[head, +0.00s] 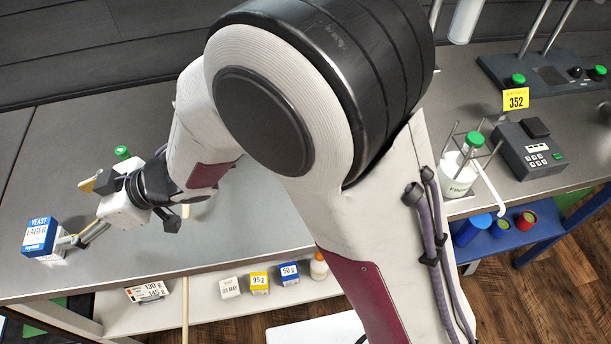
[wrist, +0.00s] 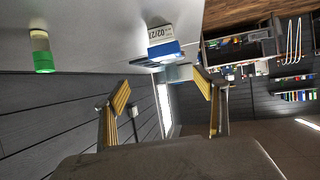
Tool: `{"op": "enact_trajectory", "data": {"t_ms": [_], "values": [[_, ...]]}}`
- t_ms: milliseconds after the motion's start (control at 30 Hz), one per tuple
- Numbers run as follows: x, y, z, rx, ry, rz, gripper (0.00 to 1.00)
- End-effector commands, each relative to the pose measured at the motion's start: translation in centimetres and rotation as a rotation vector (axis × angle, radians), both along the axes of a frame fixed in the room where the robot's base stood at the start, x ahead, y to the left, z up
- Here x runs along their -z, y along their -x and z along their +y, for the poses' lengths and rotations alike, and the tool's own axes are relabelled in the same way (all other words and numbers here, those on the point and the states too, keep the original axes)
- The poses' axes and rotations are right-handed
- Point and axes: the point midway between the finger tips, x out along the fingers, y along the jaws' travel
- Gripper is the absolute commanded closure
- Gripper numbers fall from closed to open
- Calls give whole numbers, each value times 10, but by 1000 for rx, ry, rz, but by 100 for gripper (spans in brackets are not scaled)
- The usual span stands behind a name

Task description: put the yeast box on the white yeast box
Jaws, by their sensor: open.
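The yeast box (head: 40,234), blue with a white label reading YEAST LAGER, stands at the left end of the grey worktop in the head view. A white box (head: 54,257) shows just under it, mostly hidden. In the wrist view, which is upside down, the blue yeast box (wrist: 165,50) adjoins the white box (wrist: 160,33) marked 02/27, and appears to rest on it. My gripper (head: 79,212) is open beside the boxes, one finger close to the blue box. In the wrist view the open gripper (wrist: 160,85) has the boxes beyond its fingertips, apparently untouched.
A green-capped vial (head: 122,152) stands behind my gripper and shows in the wrist view (wrist: 41,50). Small boxes, including a yellow one (head: 260,283), sit on the lower shelf. A grey device (head: 528,150) stands on the right bench. The worktop's middle looks clear.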

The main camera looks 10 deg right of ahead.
Motion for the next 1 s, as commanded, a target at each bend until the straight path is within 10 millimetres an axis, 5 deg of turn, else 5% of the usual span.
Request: {"op": "enact_trajectory", "data": {"t_ms": [267,567,767,1000], "values": [[-30,-55,-57,202,56,-66,29],[-69,-108,-170,523,166,-103,29],[-88,-116,-250,720,236,-83,29],[-103,-99,-340,931,312,-15,29]]}}
